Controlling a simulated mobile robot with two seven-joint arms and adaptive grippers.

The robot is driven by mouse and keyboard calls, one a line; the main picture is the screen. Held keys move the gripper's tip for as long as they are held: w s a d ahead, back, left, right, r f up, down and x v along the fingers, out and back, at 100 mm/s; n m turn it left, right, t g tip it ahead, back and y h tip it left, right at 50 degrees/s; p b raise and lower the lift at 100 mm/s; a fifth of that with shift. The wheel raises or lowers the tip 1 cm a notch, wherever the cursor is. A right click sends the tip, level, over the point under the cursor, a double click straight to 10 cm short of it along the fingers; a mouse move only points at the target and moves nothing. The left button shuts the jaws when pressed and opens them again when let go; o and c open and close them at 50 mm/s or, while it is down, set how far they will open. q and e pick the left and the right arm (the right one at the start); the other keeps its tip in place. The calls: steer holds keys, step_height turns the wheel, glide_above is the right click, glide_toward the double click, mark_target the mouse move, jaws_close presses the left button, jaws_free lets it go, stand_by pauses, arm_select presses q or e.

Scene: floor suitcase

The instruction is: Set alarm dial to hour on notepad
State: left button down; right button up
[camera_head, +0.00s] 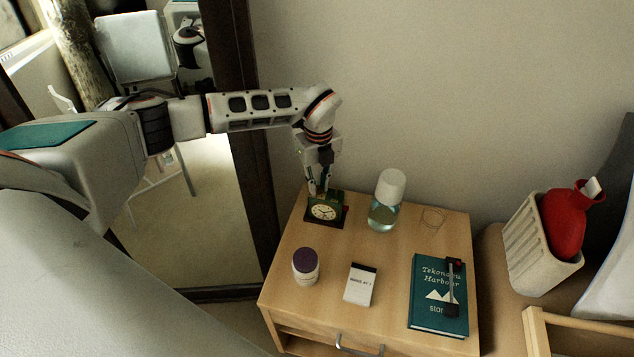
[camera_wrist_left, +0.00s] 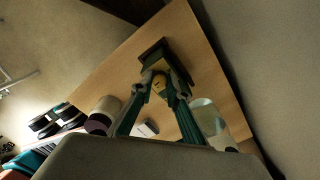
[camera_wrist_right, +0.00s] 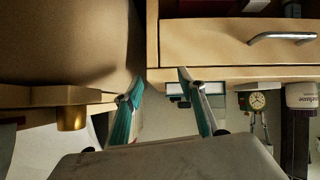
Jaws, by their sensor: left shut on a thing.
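The alarm clock (camera_head: 323,212) stands on a dark base at the back left of the wooden nightstand, its pale round face toward the head camera. My left gripper (camera_head: 318,190) comes down from above and is shut at the clock's top. In the left wrist view, its fingertips (camera_wrist_left: 165,88) close around a small yellowish part in front of the dark green clock body (camera_wrist_left: 153,54); the fingers partly hide it. The notepad (camera_head: 360,285), white with a dark top band, lies near the front; its short line is too small to read surely.
On the nightstand (camera_head: 290,250) are a purple-lidded jar (camera_head: 306,267), a white-capped bottle (camera_head: 387,202), a clear ring-like thing (camera_head: 432,218) and a teal book (camera_head: 430,285) with a dark object on it. A red bottle (camera_head: 565,222) sits in a ribbed holder at right.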

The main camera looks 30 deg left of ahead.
arm_select(q)
steer(key=shift+r+n+p, duration=0.3)
steer(key=shift+n+p, duration=0.05)
steer(key=shift+n, duration=0.05)
steer(key=n+p, duration=0.2)
steer(key=shift+n+p, duration=0.3)
steer(key=shift+p, duration=0.05)
steer(key=shift+n+p, duration=0.8)
steer(key=shift+n, duration=0.1)
steer(key=n+p, duration=0.4)
steer(key=n, duration=0.1)
steer(key=shift+f+n, duration=0.15)
steer(key=shift+n, duration=0.15)
steer(key=shift+n+p, duration=1)
steer(key=shift+n, duration=0.2)
steer(key=shift+f+n, duration=0.1)
steer(key=shift+n, duration=0.3)
steer(key=shift+n+p, duration=0.65)
steer(key=shift+n, duration=0.45)
arm_select(e)
step_height(320, 180, up, 10)
steer(key=s+d, duration=0.1)
steer(key=shift+f, duration=0.2)
steer(key=shift+m, duration=0.3)
